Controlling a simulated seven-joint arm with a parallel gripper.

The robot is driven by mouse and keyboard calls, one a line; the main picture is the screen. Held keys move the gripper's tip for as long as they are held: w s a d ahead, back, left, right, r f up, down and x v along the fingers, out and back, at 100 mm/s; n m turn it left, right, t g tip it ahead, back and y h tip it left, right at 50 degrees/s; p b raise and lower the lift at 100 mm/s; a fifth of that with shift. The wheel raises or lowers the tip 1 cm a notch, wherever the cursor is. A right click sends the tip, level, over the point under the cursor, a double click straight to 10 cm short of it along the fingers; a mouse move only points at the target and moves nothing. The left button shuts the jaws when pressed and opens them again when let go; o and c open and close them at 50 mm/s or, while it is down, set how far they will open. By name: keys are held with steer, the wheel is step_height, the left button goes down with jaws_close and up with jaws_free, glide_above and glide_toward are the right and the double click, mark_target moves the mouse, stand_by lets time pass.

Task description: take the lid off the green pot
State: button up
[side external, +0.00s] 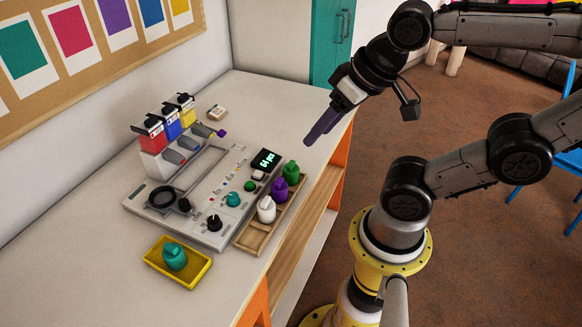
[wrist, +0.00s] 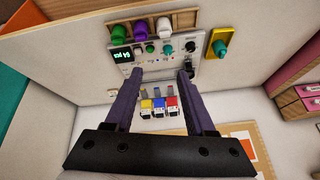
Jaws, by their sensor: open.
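The green pot (side external: 291,172) stands upright at the far end of a wooden tray (side external: 247,238) on the bench. Its top looks like a narrower green cap, but the lid's seam is too small to make out. In the wrist view the green pot (wrist: 118,33) is the leftmost in the tray's row. My gripper (side external: 312,138) is open and empty, in the air above the bench and apart from the pot. In the wrist view its two purple fingers (wrist: 160,74) are spread, with nothing between them.
A purple pot (side external: 280,190) and a white pot (side external: 266,209) share the tray. Beside it is a grey panel (side external: 140,205) with knobs, a display (side external: 265,160) and several coloured dispensers (side external: 165,135). A teal pot (side external: 175,257) sits in a yellow tray (side external: 204,276). The back bench is mostly clear.

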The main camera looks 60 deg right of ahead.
steer(key=w+d+r+m+g, duration=0.1)
steer(key=w+d+m, duration=0.1)
steer(key=w+m, duration=0.4)
steer(key=m+g, duration=0.5)
steer(key=m, duration=0.4)
glide_above(294, 162)
step_height(294, 162, down, 10)
steer(key=r, duration=0.1)
step_height(294, 162, down, 8)
steer(key=shift+f, duration=0.1)
steer(key=shift+w+d+f, duration=0.1)
steer(key=shift+w+f, duration=0.05)
steer(key=shift+f, duration=1.25)
steer(key=shift+w+d+f, duration=0.1)
steer(key=shift+f, duration=1.25)
jaws_close()
